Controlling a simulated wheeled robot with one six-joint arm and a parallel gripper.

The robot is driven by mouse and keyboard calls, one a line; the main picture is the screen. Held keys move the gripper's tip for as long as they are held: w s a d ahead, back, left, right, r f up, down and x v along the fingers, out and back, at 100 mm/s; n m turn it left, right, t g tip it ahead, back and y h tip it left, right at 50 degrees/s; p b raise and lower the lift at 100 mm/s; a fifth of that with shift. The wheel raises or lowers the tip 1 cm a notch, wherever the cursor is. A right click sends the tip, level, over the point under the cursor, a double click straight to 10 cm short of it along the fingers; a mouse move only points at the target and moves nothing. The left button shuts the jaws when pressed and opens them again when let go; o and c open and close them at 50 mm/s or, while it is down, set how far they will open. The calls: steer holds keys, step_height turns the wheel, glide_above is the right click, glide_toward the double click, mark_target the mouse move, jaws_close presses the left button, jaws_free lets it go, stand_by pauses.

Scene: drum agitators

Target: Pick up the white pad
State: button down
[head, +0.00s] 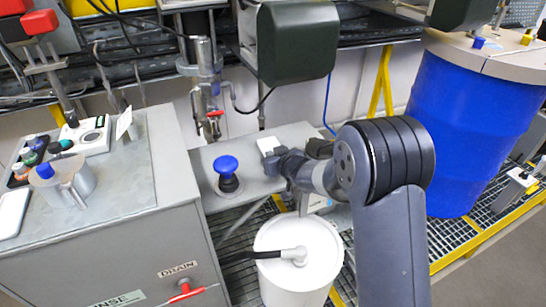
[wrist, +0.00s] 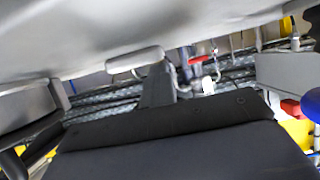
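A small white block (head: 268,146), which looks like the white pad, shows at the tip of my gripper (head: 277,166) in the head view, above the grey shelf. Whether it is held, touched or only behind the fingers is unclear. In the wrist view a pale rounded bar (wrist: 135,59) shows beyond the dark gripper body, beside a grey upright part; it may be the same pad. The fingertips are small and dark in the head view, so their opening cannot be told. Another flat white slab (head: 12,212) lies at the left edge of the grey cabinet top.
A blue-knobbed button (head: 227,172) stands on the shelf just left of my gripper. A white drum (head: 297,258) with a hose stands below. A dark green motor housing (head: 291,42) hangs above. A blue barrel (head: 470,125) stands right. The grey cabinet (head: 110,180) fills the left.

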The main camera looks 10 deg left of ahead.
step_height(320, 180, up, 8)
steer(key=p, duration=0.2)
steer(key=shift+w, duration=0.2)
steer(key=shift+d+r, duration=0.1)
steer(key=shift+r, duration=0.05)
steer(key=shift+c, duration=2.2)
jaws_free()
